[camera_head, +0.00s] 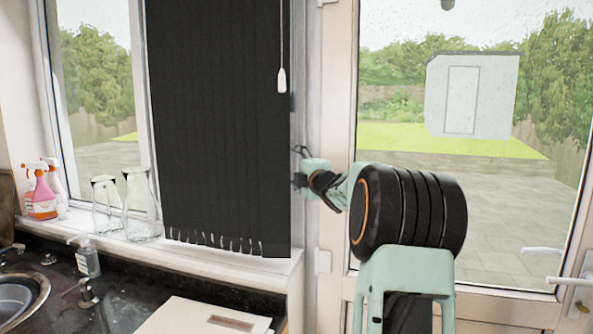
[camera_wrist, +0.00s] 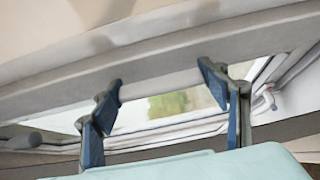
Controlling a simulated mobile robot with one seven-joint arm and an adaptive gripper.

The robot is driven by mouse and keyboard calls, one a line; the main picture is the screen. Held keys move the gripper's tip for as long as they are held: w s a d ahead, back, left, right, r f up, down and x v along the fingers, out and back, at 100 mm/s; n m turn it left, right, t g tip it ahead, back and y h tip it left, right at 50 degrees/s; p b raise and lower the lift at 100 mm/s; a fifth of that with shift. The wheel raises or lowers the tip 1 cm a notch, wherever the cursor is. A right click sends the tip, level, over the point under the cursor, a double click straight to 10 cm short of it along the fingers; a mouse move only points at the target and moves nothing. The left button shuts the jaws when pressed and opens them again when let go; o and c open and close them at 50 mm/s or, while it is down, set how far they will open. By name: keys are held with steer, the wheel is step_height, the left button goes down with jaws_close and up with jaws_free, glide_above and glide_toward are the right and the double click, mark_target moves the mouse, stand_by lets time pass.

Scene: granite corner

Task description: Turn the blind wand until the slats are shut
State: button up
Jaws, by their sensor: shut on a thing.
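The dark vertical blind (camera_head: 215,130) hangs at the window in the head view. Its slats look flat and side by side, and I see no outside view between them. A thin pale wand or cord with a white end (camera_head: 282,80) hangs at its upper right. My gripper (camera_head: 298,168) is at the blind's right edge, below that white end and apart from it. In the wrist view its two blue-dark fingers (camera_wrist: 162,105) stand apart, in front of a pale frame bar (camera_wrist: 160,84). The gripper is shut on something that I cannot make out.
Two clear glass vessels (camera_head: 122,205) and spray bottles (camera_head: 42,190) stand on the sill left of the blind. A soap bottle (camera_head: 88,258) stands by the sink (camera_head: 20,295). A glazed door (camera_head: 480,190) with a handle (camera_head: 572,281) is at right.

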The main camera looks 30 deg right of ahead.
steer(key=h+b, duration=0.1)
steer(key=b, duration=0.2)
steer(key=shift+f+m, duration=0.25)
steer(key=shift+m, duration=0.05)
steer(key=shift+r+m+h+b, duration=0.2)
steer(key=shift+m+h+b, duration=0.1)
steer(key=shift+h+b, duration=0.15)
steer(key=o, duration=1.2)
steer(key=shift+c, duration=0.2)
steer(key=shift+s, duration=0.1)
steer(key=v, duration=1.1)
steer(key=shift+s+r, duration=0.25)
steer(key=shift+s, duration=0.15)
steer(key=shift+a, duration=0.1)
